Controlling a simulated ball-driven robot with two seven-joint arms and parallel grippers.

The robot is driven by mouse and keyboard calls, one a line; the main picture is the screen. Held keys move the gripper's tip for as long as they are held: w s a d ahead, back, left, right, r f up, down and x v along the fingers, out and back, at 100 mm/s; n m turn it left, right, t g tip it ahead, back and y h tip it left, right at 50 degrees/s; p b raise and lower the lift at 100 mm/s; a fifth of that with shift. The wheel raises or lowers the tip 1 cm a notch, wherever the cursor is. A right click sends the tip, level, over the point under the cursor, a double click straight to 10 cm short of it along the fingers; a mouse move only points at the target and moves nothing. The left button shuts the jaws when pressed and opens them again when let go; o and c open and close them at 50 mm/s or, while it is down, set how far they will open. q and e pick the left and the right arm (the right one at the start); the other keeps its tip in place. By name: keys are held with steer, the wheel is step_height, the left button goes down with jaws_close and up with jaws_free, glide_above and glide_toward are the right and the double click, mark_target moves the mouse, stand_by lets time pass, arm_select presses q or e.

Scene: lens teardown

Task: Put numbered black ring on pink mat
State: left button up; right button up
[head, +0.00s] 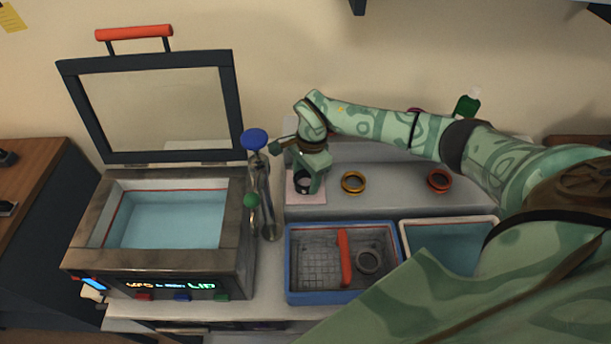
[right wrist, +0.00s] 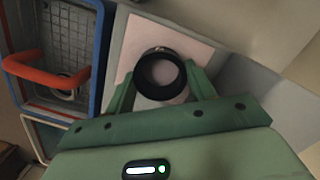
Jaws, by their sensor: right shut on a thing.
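The black ring (head: 303,183) is between the fingers of my right gripper (head: 306,177), which is shut on it. In the right wrist view the ring (right wrist: 160,76) sits between the two green fingertips, its opening facing the camera. The pink mat (head: 311,199) lies on the grey shelf at the back. The mat (right wrist: 190,48) shows behind and through the ring in the right wrist view. The ring is over the mat; I cannot tell whether it touches it. No number is readable on the ring. My left gripper is not in view.
A gold ring (head: 353,182) and an orange-red ring (head: 439,181) are on the shelf to the right. In front stand a blue-rimmed basket (head: 291,270) with a red handle and a grey ring, and a white-rimmed bin (head: 405,235). An open-lidded tank (head: 165,258) stands left.

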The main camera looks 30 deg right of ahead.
steer(key=shift+f, duration=0.2)
steer(key=o, duration=1)
steer(key=r, duration=0.4)
steer(key=d+r, duration=0.1)
steer(key=r, duration=0.3)
steer(key=r+p, duration=0.1)
steer(key=r, duration=0.3)
steer(key=shift+d+r, duration=0.15)
steer(key=shift+d, duration=0.1)
